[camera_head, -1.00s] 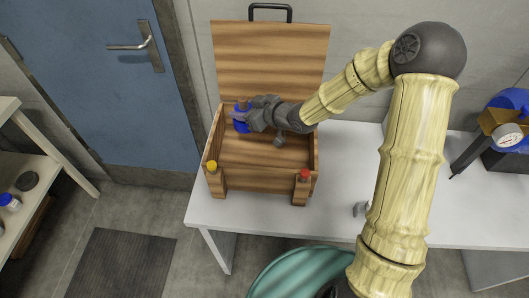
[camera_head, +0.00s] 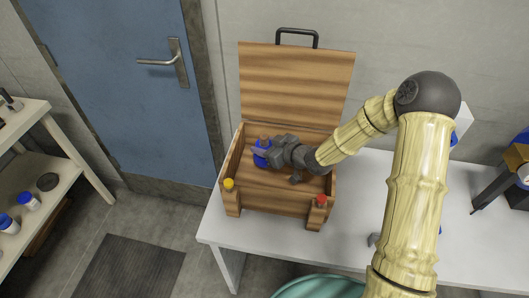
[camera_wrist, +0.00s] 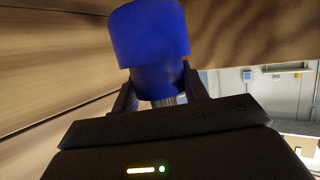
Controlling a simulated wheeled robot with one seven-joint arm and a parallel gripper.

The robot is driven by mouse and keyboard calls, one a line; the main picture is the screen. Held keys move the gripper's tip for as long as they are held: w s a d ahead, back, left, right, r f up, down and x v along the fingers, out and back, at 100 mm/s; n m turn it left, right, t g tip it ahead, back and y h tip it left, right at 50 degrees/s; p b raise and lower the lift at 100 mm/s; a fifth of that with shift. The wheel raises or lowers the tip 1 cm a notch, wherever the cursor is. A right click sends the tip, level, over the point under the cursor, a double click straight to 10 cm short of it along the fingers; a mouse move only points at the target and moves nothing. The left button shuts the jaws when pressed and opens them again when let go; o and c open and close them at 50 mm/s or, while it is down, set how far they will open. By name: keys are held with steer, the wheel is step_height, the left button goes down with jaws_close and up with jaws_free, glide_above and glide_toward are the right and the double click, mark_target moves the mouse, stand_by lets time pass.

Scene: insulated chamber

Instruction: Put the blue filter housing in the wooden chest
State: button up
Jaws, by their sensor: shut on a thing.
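The blue filter housing (camera_head: 261,158) is between the fingers of my gripper (camera_head: 266,153), inside the open wooden chest (camera_head: 278,195) near its left back part. In the wrist view the blue housing (camera_wrist: 152,38) fills the top middle, and my gripper (camera_wrist: 160,92) is shut on its narrower lower part. The chest's lid (camera_head: 296,82) stands open at the back. My arm reaches in from the right. Whether the housing touches the chest floor cannot be told.
The chest stands on a white table (camera_head: 375,190). A yellow knob (camera_head: 228,184) and a red knob (camera_head: 321,200) sit on its front posts. A shelf (camera_head: 60,170) with blue-capped jars is at the left. A teal round object (camera_head: 320,287) is below the table's front.

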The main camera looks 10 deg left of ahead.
step_height(320, 180, down, 3)
steer(key=shift+w+f, duration=0.1)
steer(key=shift+f, duration=0.05)
steer(key=shift+f, duration=0.1)
steer(key=o, duration=1)
steer(key=shift+o, duration=0.2)
steer(key=shift+d+r, duration=0.1)
steer(key=shift+r, duration=0.1)
steer(key=v, duration=0.7)
steer(key=shift+s+d+r+b, duration=0.1)
steer(key=shift+s+b, duration=0.15)
steer(key=shift+b, duration=0.05)
